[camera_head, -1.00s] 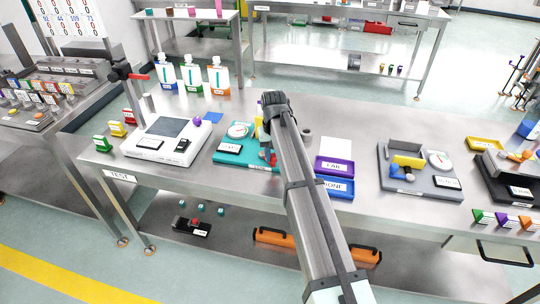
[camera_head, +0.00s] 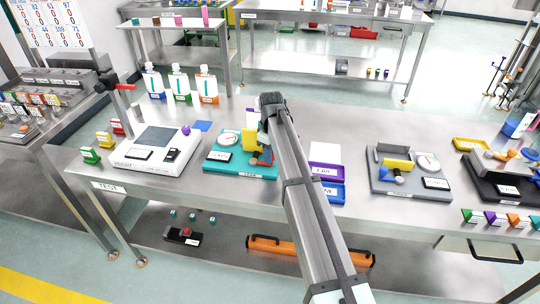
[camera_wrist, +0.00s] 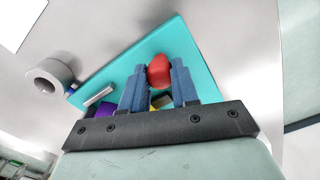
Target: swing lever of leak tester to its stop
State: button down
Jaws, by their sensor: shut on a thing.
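The tester with the teal base (camera_head: 212,164) stands on the steel bench. It carries a round white gauge (camera_head: 229,138), a yellow block (camera_head: 249,140) and a red lever part (camera_head: 262,158) at its right side. In the head view my arm covers the gripper and part of the tester's right side. Whether the lever touches a stop cannot be seen.
A white scale-like device (camera_head: 150,163) stands left of the tester. Purple (camera_head: 325,171) and blue (camera_head: 331,192) trays lie to the right of my arm. A grey-based tester with a blue lever (camera_head: 392,178) is farther right. In the wrist view a grey ring (camera_wrist: 48,76) lies near the teal base.

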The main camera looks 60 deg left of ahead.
jog(key=shift+w+a+n, duration=0.1)
jog(key=shift+n, duration=0.2)
jog(key=c, duration=0.8)
grip_release()
jog(key=shift+c, duration=0.2)
jog(key=shift+r, duration=0.1)
notch_tip(320, 180, up, 14)
jog(key=shift+f, duration=0.2)
